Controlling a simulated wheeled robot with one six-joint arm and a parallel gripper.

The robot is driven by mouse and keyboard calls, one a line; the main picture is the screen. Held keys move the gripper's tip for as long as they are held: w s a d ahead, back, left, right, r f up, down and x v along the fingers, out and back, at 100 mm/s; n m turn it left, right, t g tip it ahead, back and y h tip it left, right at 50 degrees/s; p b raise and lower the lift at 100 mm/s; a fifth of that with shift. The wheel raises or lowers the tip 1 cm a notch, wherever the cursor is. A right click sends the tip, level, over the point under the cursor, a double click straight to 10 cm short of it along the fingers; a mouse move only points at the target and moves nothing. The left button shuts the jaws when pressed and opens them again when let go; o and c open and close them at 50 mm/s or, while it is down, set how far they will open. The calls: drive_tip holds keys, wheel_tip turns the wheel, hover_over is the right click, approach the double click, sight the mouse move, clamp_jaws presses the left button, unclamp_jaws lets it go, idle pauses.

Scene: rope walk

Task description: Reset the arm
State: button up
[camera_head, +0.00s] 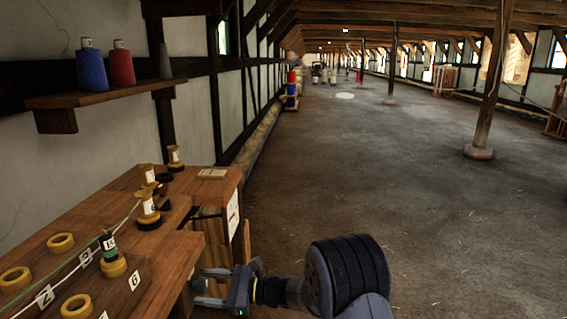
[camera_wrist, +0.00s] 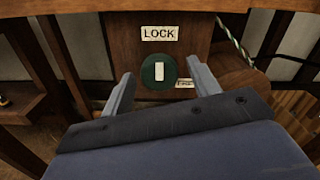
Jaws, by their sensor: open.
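My gripper (camera_head: 212,287) reaches left from my arm at the bottom of the head view, beside the end of a wooden workbench (camera_head: 172,248). In the wrist view my gripper (camera_wrist: 158,80) is open, with its two fingers apart and nothing seen held between them. Beyond and between the fingertips is a round dark green knob (camera_wrist: 158,71) with a pale upright bar on it. A label reading LOCK (camera_wrist: 159,33) sits above it on a brown wooden panel. I cannot tell whether the fingers touch the knob.
The bench carries yellow rings (camera_head: 61,243), spools (camera_head: 148,208) and number tags. A wall shelf (camera_head: 105,92) holds a blue spool (camera_head: 91,68) and a red spool (camera_head: 122,64). A wooden post (camera_head: 490,85) stands at right. The floor (camera_head: 340,170) between is open.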

drive_tip(key=m+p, duration=0.2)
drive_tip(key=p, duration=0.1)
drive_tip(key=m+p, duration=0.2)
drive_tip(key=shift+r, duration=0.25)
drive_tip(key=m+p, duration=0.2)
drive_tip(key=shift+f+m+p, duration=0.15)
drive_tip(key=shift+m+p, duration=0.15)
drive_tip(key=shift+m, duration=0.1)
drive_tip(key=shift+s+f, duration=0.1)
